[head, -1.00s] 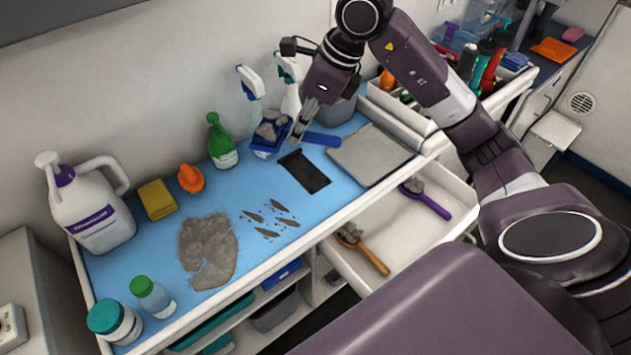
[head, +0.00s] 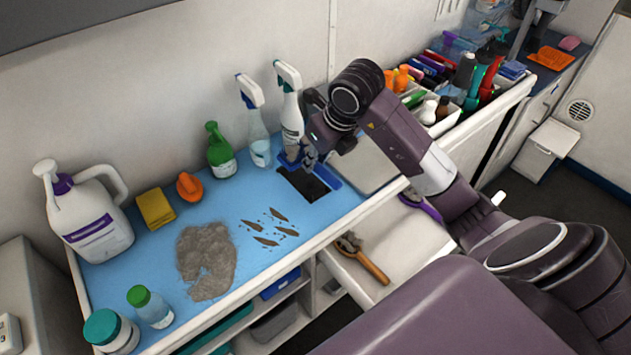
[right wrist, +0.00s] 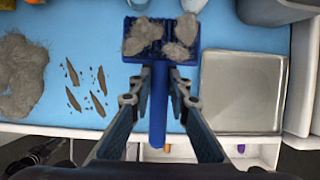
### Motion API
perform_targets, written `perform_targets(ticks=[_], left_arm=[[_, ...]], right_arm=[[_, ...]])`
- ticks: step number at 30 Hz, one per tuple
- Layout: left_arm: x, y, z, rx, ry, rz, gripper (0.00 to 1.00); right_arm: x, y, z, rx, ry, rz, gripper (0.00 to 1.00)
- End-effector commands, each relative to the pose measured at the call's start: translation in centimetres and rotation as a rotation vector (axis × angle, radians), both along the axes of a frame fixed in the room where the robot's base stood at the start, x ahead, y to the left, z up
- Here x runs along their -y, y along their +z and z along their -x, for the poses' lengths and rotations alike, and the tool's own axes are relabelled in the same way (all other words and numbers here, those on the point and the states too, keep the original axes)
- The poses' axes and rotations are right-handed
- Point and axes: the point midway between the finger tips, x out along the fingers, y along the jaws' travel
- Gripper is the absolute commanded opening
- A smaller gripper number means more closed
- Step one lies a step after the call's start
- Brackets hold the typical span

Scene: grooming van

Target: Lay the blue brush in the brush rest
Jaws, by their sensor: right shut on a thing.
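The blue brush (head: 288,160) is in my right gripper (head: 310,164), with its handle between the fingers. In the right wrist view the brush (right wrist: 158,112) has grey hair tufts on its head, and the right gripper (right wrist: 159,76) is shut on its handle. A flat black rectangle (head: 298,187), which may be the brush rest, lies on the blue mat. In the head view the brush overlaps its far side; I cannot tell whether they touch. My left gripper is not in view.
Spray bottles (head: 257,130) stand behind the brush. A pale square tray (head: 368,166) lies to its right, with open drawers in front. A grey hair pile (head: 206,262) and brown clippings (head: 268,228) lie left on the blue mat (head: 235,200).

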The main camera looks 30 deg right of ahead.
Motion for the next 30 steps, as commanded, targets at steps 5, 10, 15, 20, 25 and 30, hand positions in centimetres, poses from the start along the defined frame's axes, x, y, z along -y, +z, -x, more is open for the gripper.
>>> perform_targets(ticks=[5, 10, 15, 20, 25, 30], left_arm=[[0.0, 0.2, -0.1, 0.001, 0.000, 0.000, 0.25], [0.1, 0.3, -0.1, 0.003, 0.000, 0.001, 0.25], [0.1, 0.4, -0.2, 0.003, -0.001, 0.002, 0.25], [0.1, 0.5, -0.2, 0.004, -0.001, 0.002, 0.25], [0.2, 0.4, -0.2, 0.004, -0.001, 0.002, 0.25], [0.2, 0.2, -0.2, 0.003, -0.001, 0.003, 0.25]], right_arm=[[0.0, -2.8, 0.0, 0.001, 0.001, -0.002, 0.00], [0.0, -4.2, 0.0, 0.000, -0.001, -0.001, 0.00], [-0.1, -6.8, 0.0, -0.001, 0.000, -0.003, 0.00], [0.0, -7.6, 0.0, 0.003, 0.002, 0.000, 0.00], [0.0, -7.6, -0.1, 0.003, 0.002, 0.001, 0.00], [0.0, -7.8, 0.0, 0.002, 0.002, 0.001, 0.20]])
